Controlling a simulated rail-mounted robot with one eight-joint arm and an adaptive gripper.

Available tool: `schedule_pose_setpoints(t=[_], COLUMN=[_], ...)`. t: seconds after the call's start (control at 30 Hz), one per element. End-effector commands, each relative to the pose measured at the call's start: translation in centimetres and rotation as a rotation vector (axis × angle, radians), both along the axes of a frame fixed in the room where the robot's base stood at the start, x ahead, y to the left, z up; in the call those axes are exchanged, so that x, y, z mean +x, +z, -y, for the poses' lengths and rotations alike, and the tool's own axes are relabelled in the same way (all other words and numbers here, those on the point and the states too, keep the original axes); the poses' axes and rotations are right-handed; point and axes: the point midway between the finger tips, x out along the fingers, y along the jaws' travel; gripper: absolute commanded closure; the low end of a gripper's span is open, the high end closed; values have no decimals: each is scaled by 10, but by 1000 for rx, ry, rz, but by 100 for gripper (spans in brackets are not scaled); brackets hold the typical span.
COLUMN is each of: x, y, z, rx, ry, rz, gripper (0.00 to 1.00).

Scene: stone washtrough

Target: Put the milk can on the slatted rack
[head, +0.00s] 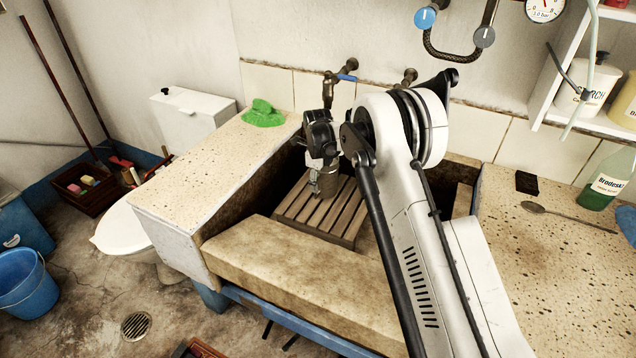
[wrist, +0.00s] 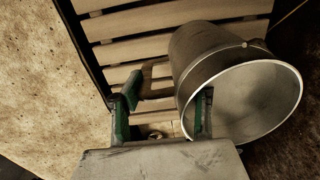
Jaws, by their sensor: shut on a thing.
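The milk can (wrist: 190,48) is a grey metal vessel with a wide open mouth, seen in the wrist view against the slats. In the head view the can (head: 343,184) is small and partly hidden by my arm. The slatted rack (head: 302,212) is wooden and lies inside the stone trough; its slats (wrist: 130,22) also show in the wrist view. My gripper (head: 325,178) is over the rack. In the wrist view my gripper (wrist: 161,114) is shut on the can, with one finger overlapping its mouth. I cannot tell whether the can touches the slats.
The trough's front wall (head: 300,266) and side ledges surround the rack. A green cloth (head: 263,114) lies on the left ledge. A tap (head: 338,78) is on the wall behind. A spoon (head: 560,213), dark block (head: 526,182) and green bottle (head: 607,180) are on the right ledge.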

Motion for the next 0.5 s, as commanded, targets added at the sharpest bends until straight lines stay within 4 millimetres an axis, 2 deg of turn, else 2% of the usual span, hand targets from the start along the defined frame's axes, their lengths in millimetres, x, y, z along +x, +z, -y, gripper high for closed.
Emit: schedule_pose_setpoints(t=[0.2,0.23,0.37,0.5], x=[0,0,0,0], y=[-4,-4,-3,-3], z=[0,0,0,0], rx=[0,0,0,0], ry=[0,0,0,0], rz=[0,0,0,0], gripper=[100,63,46,46])
